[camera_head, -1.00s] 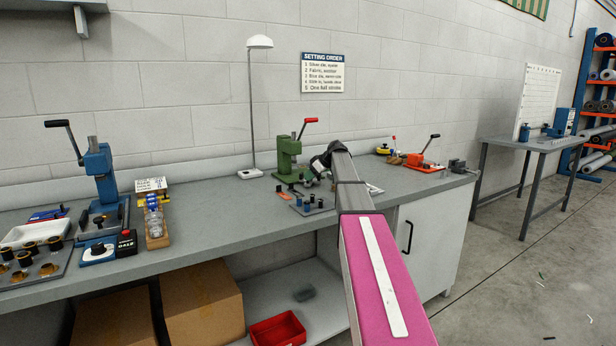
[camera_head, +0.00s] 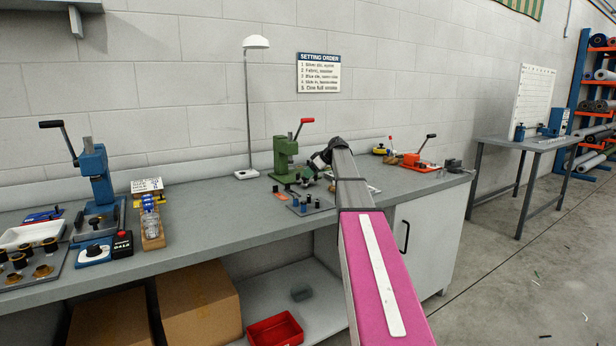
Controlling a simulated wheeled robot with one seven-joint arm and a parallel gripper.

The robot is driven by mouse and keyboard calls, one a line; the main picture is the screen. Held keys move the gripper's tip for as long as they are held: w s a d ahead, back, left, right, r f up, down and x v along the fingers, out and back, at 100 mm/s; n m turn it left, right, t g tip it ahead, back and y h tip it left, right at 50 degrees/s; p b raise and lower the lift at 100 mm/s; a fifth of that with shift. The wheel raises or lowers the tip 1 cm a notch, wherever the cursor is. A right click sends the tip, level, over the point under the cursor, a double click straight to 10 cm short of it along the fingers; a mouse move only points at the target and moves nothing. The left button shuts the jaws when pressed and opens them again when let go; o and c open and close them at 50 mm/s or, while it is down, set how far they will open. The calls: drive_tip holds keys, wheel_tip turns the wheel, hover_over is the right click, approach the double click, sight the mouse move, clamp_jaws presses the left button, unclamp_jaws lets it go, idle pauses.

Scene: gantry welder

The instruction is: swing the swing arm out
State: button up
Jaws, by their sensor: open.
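My pink and grey arm reaches from the lower right over the workbench. Its dark end, my gripper (camera_head: 316,163), is small and partly hidden by my own arm. It is just right of the green press (camera_head: 284,155) with a red-tipped lever, and I cannot tell whether they touch. The jaws look empty, though the fingertips are hard to make out. I cannot pick out a part that is clearly the swing arm. The area right behind my gripper is hidden.
A small tray of dies (camera_head: 308,204) lies in front of the green press. A blue press (camera_head: 96,178) stands at the left, an orange tool (camera_head: 415,161) at the right, and a lamp (camera_head: 248,110) behind.

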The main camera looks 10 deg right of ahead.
drive_tip(key=v, duration=0.8)
drive_tip(key=shift+d, duration=0.15)
